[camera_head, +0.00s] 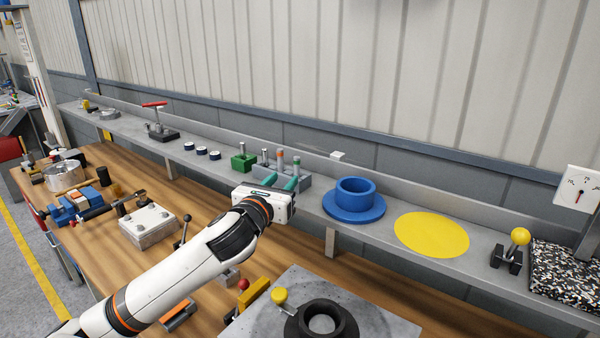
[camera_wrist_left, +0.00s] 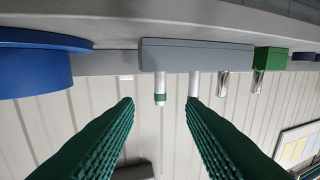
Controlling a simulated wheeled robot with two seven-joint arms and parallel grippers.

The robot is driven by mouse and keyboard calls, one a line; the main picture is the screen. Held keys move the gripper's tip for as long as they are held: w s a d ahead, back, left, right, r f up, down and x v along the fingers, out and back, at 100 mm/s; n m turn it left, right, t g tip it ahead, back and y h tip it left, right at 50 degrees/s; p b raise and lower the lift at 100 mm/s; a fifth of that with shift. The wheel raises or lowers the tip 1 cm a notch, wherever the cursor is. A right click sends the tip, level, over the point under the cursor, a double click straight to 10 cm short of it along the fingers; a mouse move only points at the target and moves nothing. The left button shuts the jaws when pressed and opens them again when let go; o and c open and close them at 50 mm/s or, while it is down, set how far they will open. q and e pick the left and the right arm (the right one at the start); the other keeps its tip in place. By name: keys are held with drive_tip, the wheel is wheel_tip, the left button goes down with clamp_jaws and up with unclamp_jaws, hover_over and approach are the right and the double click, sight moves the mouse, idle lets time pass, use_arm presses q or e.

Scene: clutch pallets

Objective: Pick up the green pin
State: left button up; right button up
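The green pin (camera_head: 296,163), a light pin with a green band, stands in a grey block (camera_head: 297,185) on the wall shelf. In the left wrist view, which is upside down, the pin (camera_wrist_left: 160,88) hangs from the block (camera_wrist_left: 195,54) and appears between my fingers. My left gripper (camera_head: 284,179) is open, with its green fingers in front of the block; it also shows in the left wrist view (camera_wrist_left: 158,104). The fingers look apart from the pin, though the exact distance is unclear. My right gripper is not in view.
An orange-topped pin (camera_head: 281,158) stands close beside the green pin. A plain metal pin (camera_head: 265,156) and a green block (camera_head: 243,164) with a pin are farther left. A blue flanged ring (camera_head: 353,202) stands right of the block. The yellow disc (camera_head: 432,234) is bare.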

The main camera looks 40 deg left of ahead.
sight(296, 167)
use_arm(q)
drive_tip(key=p+x, duration=0.1)
drive_tip(key=x, duration=0.3)
drive_tip(key=shift+a+r, duration=0.1)
drive_tip(key=shift+r, duration=0.05)
drive_tip(key=p+x, duration=0.2)
drive_tip(key=x, duration=0.2)
drive_tip(key=shift+w, duration=0.15)
drive_tip(key=shift+w+a+f, duration=0.2)
drive_tip(key=shift+w+f, duration=0.05)
drive_tip(key=shift+w, duration=0.2)
clamp_jaws()
